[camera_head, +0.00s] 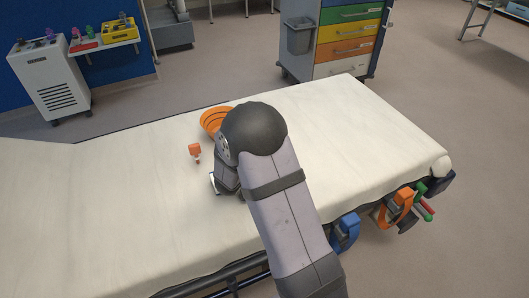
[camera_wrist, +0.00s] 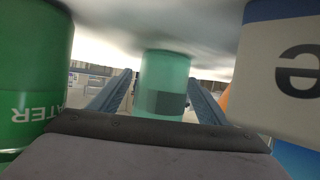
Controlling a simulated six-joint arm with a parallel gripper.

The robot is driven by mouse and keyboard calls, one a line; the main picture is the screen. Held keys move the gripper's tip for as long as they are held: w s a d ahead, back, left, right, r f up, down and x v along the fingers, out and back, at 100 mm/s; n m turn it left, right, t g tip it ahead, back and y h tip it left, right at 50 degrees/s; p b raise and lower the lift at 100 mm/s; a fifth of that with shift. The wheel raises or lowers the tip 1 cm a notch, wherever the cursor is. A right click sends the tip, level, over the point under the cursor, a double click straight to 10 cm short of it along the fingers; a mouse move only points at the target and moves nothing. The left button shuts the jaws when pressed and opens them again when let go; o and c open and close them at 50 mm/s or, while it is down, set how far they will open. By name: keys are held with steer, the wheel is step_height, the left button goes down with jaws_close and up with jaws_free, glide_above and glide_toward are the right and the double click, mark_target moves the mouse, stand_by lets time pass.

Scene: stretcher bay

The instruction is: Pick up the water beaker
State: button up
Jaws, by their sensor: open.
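In the wrist view, a translucent teal-green beaker (camera_wrist: 164,88) stands between the two fingers of my gripper (camera_wrist: 160,76). The fingers are spread, with a gap visible on each side of it; whether either touches is not clear. A darker patch shows low on its right. A green container (camera_wrist: 30,75) at the left edge bears upside-down lettering that reads "ATER". I cannot tell for certain which of the two is the water beaker. In the head view my arm hides both, and only the side of my gripper (camera_head: 218,184) shows, low over the bed.
A white and blue labelled container (camera_wrist: 288,65) is close on the right in the wrist view. In the head view, an orange bowl (camera_head: 212,118) and a small orange item (camera_head: 195,150) are on the white stretcher (camera_head: 110,200). The stretcher's right part is clear. A drawer cart (camera_head: 348,40) stands behind.

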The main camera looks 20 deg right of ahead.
steer(key=shift+x, duration=0.85)
steer(key=c, duration=1.2)
steer(key=shift+r, duration=0.25)
steer(key=shift+r+p, duration=1.15)
steer(key=shift+r, duration=3.6)
steer(key=shift+r, duration=0.1)
